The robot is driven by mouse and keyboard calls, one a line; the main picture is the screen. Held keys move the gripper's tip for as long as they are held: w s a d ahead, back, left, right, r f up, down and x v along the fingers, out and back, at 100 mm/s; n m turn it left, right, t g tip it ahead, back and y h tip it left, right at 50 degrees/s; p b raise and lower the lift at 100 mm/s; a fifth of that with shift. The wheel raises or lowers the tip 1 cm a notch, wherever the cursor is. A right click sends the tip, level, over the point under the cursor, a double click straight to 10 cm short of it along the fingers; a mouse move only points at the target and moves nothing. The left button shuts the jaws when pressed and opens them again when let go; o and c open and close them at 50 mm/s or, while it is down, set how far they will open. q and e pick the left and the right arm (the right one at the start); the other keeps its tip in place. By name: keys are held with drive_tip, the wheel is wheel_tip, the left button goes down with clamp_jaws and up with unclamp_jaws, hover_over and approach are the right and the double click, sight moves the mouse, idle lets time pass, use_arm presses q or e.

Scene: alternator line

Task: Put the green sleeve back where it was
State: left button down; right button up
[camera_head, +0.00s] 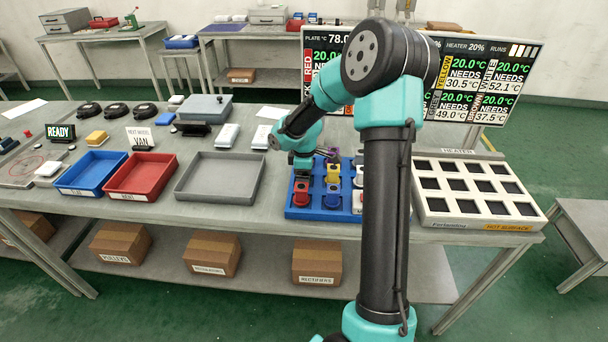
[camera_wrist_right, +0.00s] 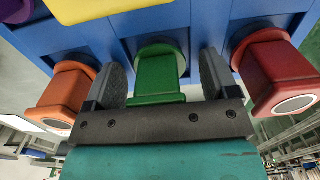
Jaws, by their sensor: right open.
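The green sleeve (camera_wrist_right: 157,78) stands in a blue rack (camera_wrist_right: 205,15) in the right wrist view, between the two fingers of my right gripper (camera_wrist_right: 162,80). The fingers are open on either side of it; a small gap or light contact is hard to tell. In the head view my right gripper (camera_head: 304,160) is over the back left part of the blue rack (camera_head: 320,214), and the arm hides the green sleeve and part of the rack. My left gripper is not in view.
An orange sleeve (camera_wrist_right: 68,98) and a red sleeve (camera_wrist_right: 275,78) stand close beside the fingers. Yellow sleeves (camera_head: 333,172) and others fill the rack. The heater (camera_head: 430,208) at the right has several dark, empty-looking cells. A grey tray (camera_head: 183,196) lies left of the rack.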

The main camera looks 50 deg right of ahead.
wheel_tip(320, 180, up, 12)
drive_tip(key=shift+r, duration=0.15)
idle(0.6)
idle(0.5)
